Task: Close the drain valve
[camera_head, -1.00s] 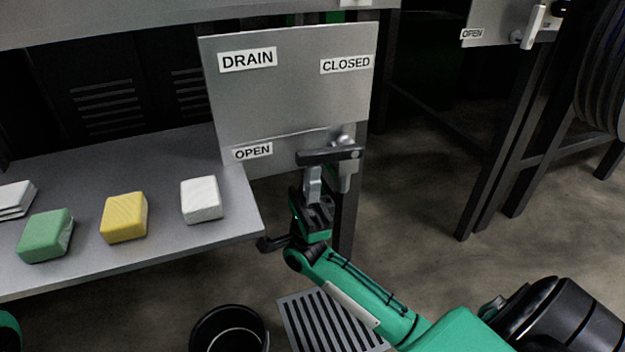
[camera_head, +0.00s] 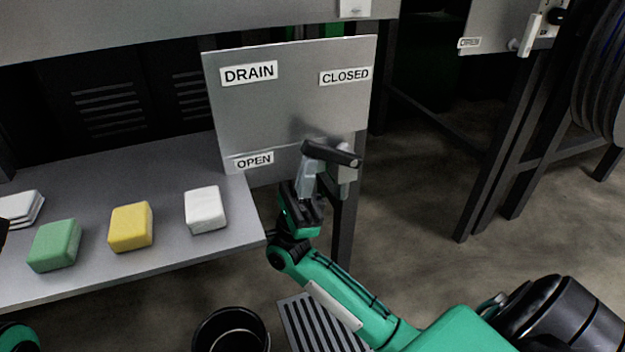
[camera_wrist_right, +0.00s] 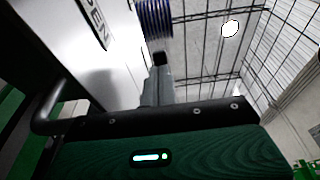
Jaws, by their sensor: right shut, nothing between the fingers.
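The drain panel (camera_head: 290,110) is a grey plate with DRAIN, CLOSED and OPEN labels. Its dark valve lever (camera_head: 338,155) sits at the lower right, tilted, with its left end higher than its right end. The left end is near the OPEN label (camera_head: 253,160), below the CLOSED label (camera_head: 345,76). My right gripper (camera_head: 309,165) is shut and empty, its fingertips against or just under the lever's left end; contact is partly hidden. In the right wrist view the grey fingers (camera_wrist_right: 158,88) point away beside the panel. My left gripper cannot be made out.
A grey shelf (camera_head: 120,265) left of the panel holds green (camera_head: 54,245), yellow (camera_head: 130,227) and white (camera_head: 205,209) blocks. A black bucket (camera_head: 231,330) and a floor grate (camera_head: 315,325) lie below. A second panel (camera_head: 495,35) stands at the upper right.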

